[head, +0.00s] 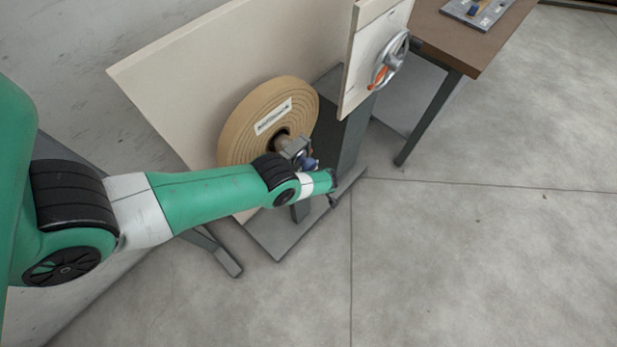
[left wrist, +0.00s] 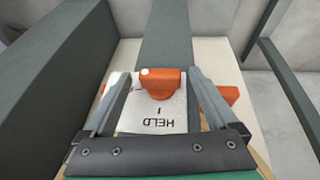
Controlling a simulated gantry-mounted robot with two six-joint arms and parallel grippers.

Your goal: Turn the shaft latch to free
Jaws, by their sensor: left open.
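The shaft latch is an orange knob (left wrist: 160,83) with a small white dot at its upper left, seen in the left wrist view. It sits on a white plate (left wrist: 150,118) marked "HELD", which reads upside down. My left gripper (left wrist: 159,76) is open, with one finger on each side of the knob; I cannot tell whether either finger touches it. In the head view my left arm reaches the shaft end in front of a tan wound reel (head: 240,131). The knob is not discernible there. My right gripper is not in view.
A cream back panel (head: 190,70) stands behind the reel. A panel with a handwheel (head: 391,62) rises to its right, on a grey stand. A brown table (head: 465,40) is at the upper right. The floor (head: 480,240) at the right is clear.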

